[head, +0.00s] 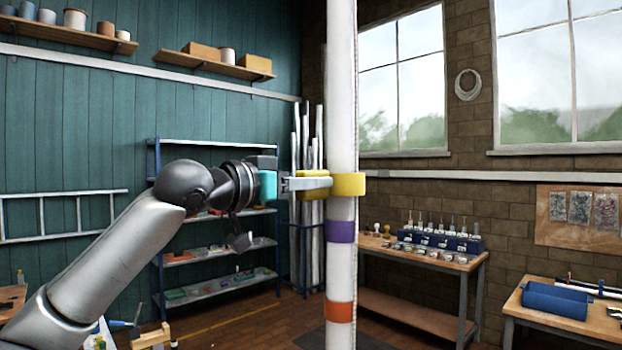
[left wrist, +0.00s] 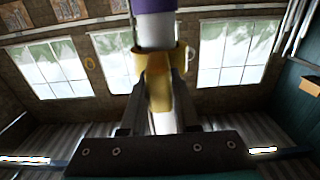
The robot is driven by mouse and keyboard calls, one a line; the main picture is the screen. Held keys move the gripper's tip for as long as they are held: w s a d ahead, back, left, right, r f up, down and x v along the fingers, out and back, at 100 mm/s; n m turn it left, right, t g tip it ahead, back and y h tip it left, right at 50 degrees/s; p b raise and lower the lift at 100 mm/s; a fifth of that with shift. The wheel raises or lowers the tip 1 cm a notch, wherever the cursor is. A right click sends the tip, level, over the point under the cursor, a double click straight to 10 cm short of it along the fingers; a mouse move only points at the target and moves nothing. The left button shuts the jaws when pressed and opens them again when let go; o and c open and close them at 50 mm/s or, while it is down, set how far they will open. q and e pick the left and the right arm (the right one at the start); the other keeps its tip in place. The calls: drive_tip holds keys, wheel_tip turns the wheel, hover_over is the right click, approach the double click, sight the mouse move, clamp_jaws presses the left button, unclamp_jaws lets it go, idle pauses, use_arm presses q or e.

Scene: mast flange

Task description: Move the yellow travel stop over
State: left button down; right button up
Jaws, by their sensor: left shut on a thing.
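A white upright mast (head: 342,90) stands near the middle of the head view. The yellow travel stop (head: 348,184) sits around it, with a yellow part reaching left. My left gripper (head: 316,183) comes in level from the left and is shut on that part; its fingers partly hide it. In the left wrist view the yellow stop (left wrist: 160,95) lies between the two fingers (left wrist: 158,80). A purple band (head: 340,232) is around the mast below the stop, with bare white mast between. It also shows in the left wrist view (left wrist: 153,5). My right gripper is not in view.
An orange band (head: 340,312) is lower on the mast. A blue-framed shelf (head: 195,257) and pale upright poles (head: 318,240) stand behind. A workbench (head: 425,260) with tools is at the right rear. The space right of the mast looks clear.

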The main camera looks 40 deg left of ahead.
use_arm(q)
wheel_tip(320, 180, down, 4)
drive_tip(key=shift+r+b, duration=0.1)
drive_tip(key=shift+b, duration=1.15)
drive_tip(key=shift+w, duration=0.1)
drive_tip(key=shift+f, duration=0.2)
drive_tip(key=c, duration=0.6)
unclamp_jaws()
drive_tip(key=shift+r, duration=0.1)
drive_tip(key=shift+c, duration=0.2)
drive_tip(key=shift+s, duration=0.2)
drive_tip(key=shift+s+b, duration=0.25)
drive_tip(key=shift+b, duration=0.05)
drive_tip(key=s+a+b, duration=0.1)
drive_tip(key=s+b, duration=0.4)
drive_tip(key=s, duration=0.9)
drive_tip(key=shift+s+a, duration=0.15)
drive_tip(key=shift+s, duration=0.1)
